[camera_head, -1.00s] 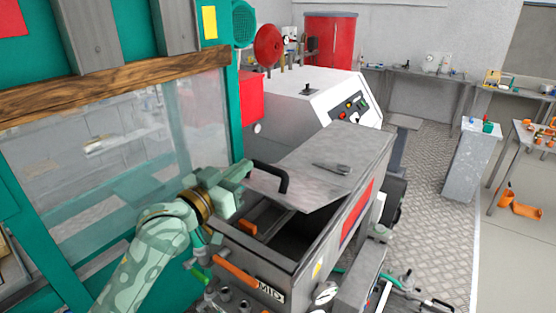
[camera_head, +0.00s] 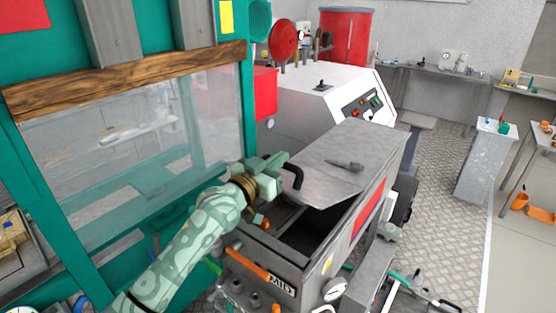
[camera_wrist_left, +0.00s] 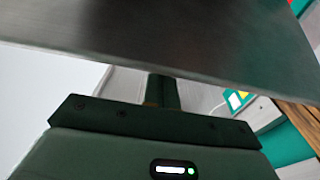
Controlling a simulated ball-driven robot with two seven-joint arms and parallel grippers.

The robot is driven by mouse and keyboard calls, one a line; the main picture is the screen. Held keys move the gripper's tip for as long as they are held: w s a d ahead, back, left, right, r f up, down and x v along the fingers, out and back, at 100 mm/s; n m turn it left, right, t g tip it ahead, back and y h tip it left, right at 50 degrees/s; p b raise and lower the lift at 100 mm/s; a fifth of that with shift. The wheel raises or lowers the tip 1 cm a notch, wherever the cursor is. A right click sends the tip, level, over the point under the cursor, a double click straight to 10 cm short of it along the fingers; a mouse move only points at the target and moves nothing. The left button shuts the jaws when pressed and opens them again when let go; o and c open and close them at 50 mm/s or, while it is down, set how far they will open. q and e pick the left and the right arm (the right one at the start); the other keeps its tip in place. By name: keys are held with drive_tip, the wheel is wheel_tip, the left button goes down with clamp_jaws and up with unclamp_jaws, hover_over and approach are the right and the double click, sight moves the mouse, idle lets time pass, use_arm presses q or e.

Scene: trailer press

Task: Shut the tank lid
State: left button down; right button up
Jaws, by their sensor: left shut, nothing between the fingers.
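The tank (camera_head: 318,262) is a grey metal box in the middle of the head view, with a red panel on its side. The lid covers the far part, and the near part of the opening (camera_head: 300,232) shows dark inside. My left gripper (camera_head: 280,162) is shut and empty at the lid's left edge, by the handle; I cannot tell whether it touches. In the left wrist view a grey plate (camera_wrist_left: 170,40), likely the lid, crosses close above the gripper. My right gripper is not in view.
A teal frame with a clear panel (camera_head: 140,170) stands close at the left. A white control cabinet (camera_head: 315,95) is behind the tank. An orange handle (camera_head: 247,263) and a gauge (camera_head: 335,289) are at the tank's front.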

use_arm(q)
drive_tip(key=s+a+f+b, duration=0.2)
drive_tip(key=s+f+b, duration=0.1)
drive_tip(key=f, duration=0.6)
drive_tip(key=shift+s+a, duration=0.3)
drive_tip(key=shift+s, duration=0.05)
drive_tip(key=shift+r, duration=0.1)
